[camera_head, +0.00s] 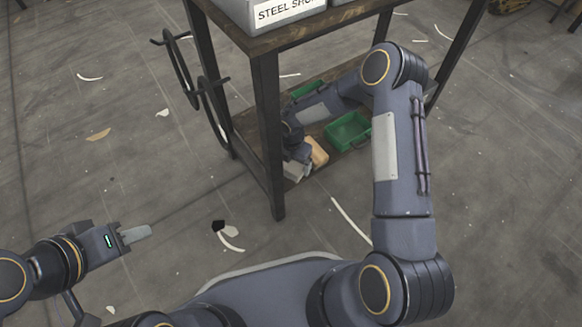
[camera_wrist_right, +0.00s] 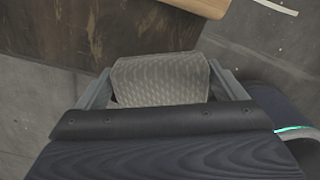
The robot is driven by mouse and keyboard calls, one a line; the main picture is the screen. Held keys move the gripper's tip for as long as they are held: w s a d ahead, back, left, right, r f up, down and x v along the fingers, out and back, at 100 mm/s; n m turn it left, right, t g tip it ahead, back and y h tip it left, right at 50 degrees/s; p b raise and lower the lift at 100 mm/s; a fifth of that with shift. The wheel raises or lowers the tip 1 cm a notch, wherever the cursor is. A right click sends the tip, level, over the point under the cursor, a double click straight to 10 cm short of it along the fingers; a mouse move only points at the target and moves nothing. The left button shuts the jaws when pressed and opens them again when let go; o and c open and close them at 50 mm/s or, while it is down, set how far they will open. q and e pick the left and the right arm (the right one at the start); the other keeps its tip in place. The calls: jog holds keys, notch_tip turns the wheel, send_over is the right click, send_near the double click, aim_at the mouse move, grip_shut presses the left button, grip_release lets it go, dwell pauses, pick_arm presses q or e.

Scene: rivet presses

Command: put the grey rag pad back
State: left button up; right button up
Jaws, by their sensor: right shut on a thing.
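The grey rag pad (camera_wrist_right: 160,80) shows in the right wrist view, with a quilted surface, between the two fingers of my right gripper (camera_wrist_right: 163,82). My right gripper is shut on it. In the head view my right gripper (camera_head: 296,170) is low at the lower shelf of the table, by its near left leg, and the pad is hard to make out there. My left gripper (camera_head: 136,235) is held out over the floor at the lower left with nothing seen in it. Its fingers look close together.
The lower shelf (camera_head: 335,168) holds a green tray (camera_head: 348,131), another green tray (camera_head: 307,89) and a tan block (camera_head: 318,152), which also shows in the wrist view (camera_wrist_right: 200,6). A table leg (camera_head: 268,140) stands close to my right gripper. Hooks (camera_head: 180,70) stick out left.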

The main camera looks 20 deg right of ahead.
aim_at(291, 167)
jog(key=f+b, duration=0.1)
jog(key=f, duration=0.1)
jog(key=f+b, duration=0.1)
jog(key=shift+w+a+f, duration=0.1)
jog(key=shift+w+f, duration=0.1)
jog(key=shift+f, duration=0.15)
jog(key=shift+r, duration=0.1)
jog(key=o, duration=0.7)
jog(key=shift+o, duration=0.2)
notch_tip(291, 167, up, 12)
jog(key=p, duration=0.4)
jog(key=shift+p, duration=0.35)
